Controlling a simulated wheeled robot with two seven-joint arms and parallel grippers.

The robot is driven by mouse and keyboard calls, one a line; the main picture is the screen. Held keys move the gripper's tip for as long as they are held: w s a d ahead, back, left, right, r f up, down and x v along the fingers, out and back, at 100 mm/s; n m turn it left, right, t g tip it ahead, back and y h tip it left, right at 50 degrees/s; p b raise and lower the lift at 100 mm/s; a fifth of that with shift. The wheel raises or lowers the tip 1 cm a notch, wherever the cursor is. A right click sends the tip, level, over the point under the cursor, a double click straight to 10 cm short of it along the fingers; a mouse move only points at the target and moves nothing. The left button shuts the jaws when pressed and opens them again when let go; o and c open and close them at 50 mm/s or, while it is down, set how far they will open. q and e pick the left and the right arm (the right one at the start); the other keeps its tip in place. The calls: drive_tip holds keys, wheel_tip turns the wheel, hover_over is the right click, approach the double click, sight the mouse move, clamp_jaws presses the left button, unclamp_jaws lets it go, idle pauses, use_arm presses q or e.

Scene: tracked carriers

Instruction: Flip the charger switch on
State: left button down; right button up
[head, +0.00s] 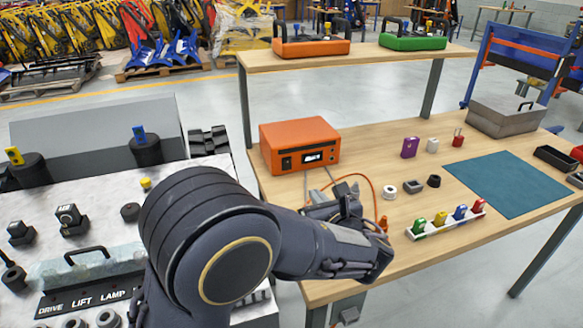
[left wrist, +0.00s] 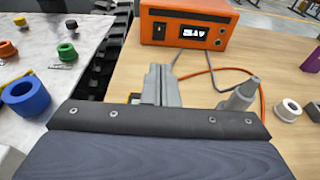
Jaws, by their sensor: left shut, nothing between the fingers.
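The orange charger (head: 300,146) stands at the left end of the wooden table, its front facing me. A small black switch (head: 286,163) sits at the left of its front, beside a lit display (head: 314,157). In the left wrist view the charger (left wrist: 190,12) is at the top, with the switch (left wrist: 159,35) left of the display. I cannot tell the switch's position. My left gripper (head: 335,194) is shut and empty, in front of the charger and apart from it. In the left wrist view its grey fingers (left wrist: 161,80) point towards the charger's front. My right gripper is not in view.
A grey and an orange cable (head: 367,183) run on the table by my gripper. A white rack (head: 446,222) with coloured pieces lies to the right, near a teal mat (head: 510,184). A shelf (head: 350,57) stands above the charger. A control panel (head: 90,290) is at left.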

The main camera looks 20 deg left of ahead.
sight(288, 162)
use_arm(q)
drive_tip(key=b+x, duration=0.1)
drive_tip(key=x, duration=1.7)
drive_tip(key=shift+w, duration=0.15)
drive_tip(key=shift+a, duration=0.1)
